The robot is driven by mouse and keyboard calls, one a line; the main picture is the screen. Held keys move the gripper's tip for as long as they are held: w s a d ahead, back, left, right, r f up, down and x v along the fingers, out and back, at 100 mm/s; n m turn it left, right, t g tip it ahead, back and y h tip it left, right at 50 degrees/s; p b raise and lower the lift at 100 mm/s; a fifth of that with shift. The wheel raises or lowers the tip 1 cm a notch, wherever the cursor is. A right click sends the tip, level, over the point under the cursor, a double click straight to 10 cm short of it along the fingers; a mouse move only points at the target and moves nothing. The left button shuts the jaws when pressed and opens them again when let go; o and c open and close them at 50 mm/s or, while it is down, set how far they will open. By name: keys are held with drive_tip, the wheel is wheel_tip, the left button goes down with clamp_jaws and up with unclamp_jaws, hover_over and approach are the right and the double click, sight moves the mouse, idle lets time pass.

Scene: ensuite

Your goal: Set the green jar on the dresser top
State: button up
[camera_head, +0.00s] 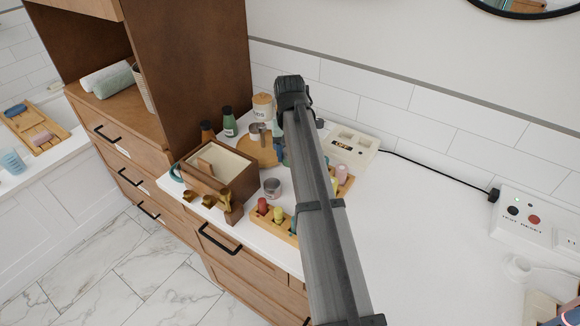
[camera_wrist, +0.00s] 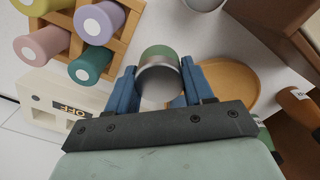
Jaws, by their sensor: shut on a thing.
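The green jar (camera_wrist: 158,62) shows in the wrist view as a short cylinder with a green part and a grey metallic band. My gripper (camera_wrist: 160,82) is shut on it, with one blue finger on each side. In the head view my own arm hides the jar and most of my gripper; only a bit of blue shows beside the arm. The dresser top (camera_head: 410,215) is a white surface under and around the arm. I cannot tell whether the jar touches it.
A round wooden tray (camera_wrist: 232,88) lies close to the gripper. A peg rack (camera_head: 286,226), a small tin (camera_head: 272,187), an open wooden box (camera_head: 218,178), bottles (camera_head: 229,123) and a white switch box (camera_head: 351,146) crowd around. The dresser top's right side has clear room.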

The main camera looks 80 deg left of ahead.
drive_tip(key=shift+f, duration=2.65)
drive_tip(key=shift+f, duration=0.15)
drive_tip(key=o, duration=0.8)
wheel_tip(320, 180, up, 12)
drive_tip(key=shift+s+r, duration=0.1)
drive_tip(key=shift+r, duration=0.1)
